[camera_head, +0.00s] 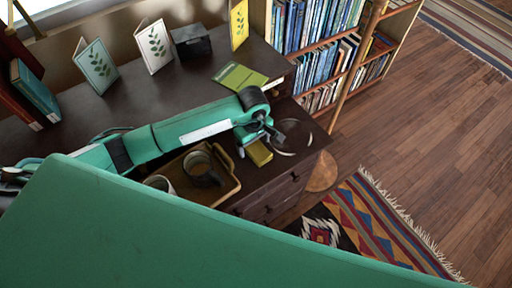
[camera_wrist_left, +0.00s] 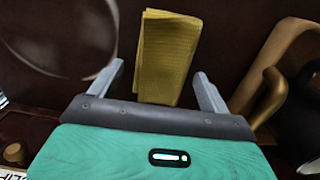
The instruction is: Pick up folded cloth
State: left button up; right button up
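The folded cloth (camera_head: 259,153) is a small yellow rectangle on the dark cabinet top, beside the wooden tray. In the left wrist view the folded cloth (camera_wrist_left: 168,55) lies between and beyond the two grey fingers. My left gripper (camera_head: 264,137) is above the cloth, its arm reaching in from the left. The left gripper also shows in the left wrist view (camera_wrist_left: 160,85), open with a finger on each side of the cloth's near end. I cannot tell if the fingers touch it. My right gripper is not in view.
A wooden tray (camera_head: 232,188) with dark mugs (camera_head: 203,168) stands close to the cloth. A round plate-like outline (camera_head: 305,137) lies on its other side. A green booklet (camera_head: 240,76) and standing leaf cards (camera_head: 155,47) are farther back. A bookshelf (camera_head: 318,48) stands behind.

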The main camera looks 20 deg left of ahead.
aim_at(254, 144)
pick_arm(q)
jog(key=c, duration=0.9)
jog(key=shift+c, duration=0.2)
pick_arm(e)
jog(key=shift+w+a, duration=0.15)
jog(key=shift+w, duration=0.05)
pick_arm(q)
jog(key=shift+r, duration=0.1)
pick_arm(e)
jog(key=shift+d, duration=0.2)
